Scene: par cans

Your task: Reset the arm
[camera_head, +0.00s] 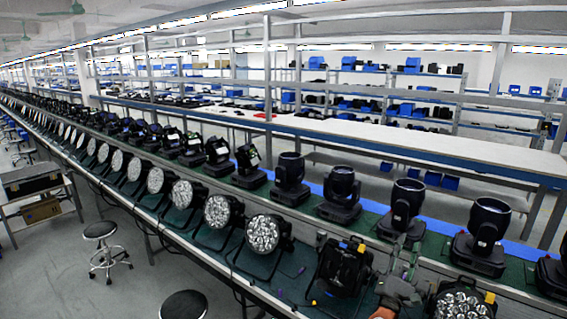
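My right gripper (405,258) comes in at the bottom edge, right of centre, over the green bench. Its two thin fingers point away from me and look spread apart, with nothing seen between them. An orange part (383,312) of my arm shows below it. A par can seen from its dark back (340,268) stands just left of the gripper. Another par can with a lit-looking lens face (462,302) stands to its right, cut off by the bottom edge. My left gripper does not show.
A long row of par cans (263,233) runs to the far left along the bench. Behind it stand black moving-head lights (291,180), with one (402,210) close beyond the gripper. Shelving (430,145) lies behind. Stools (100,230) stand on the floor at left.

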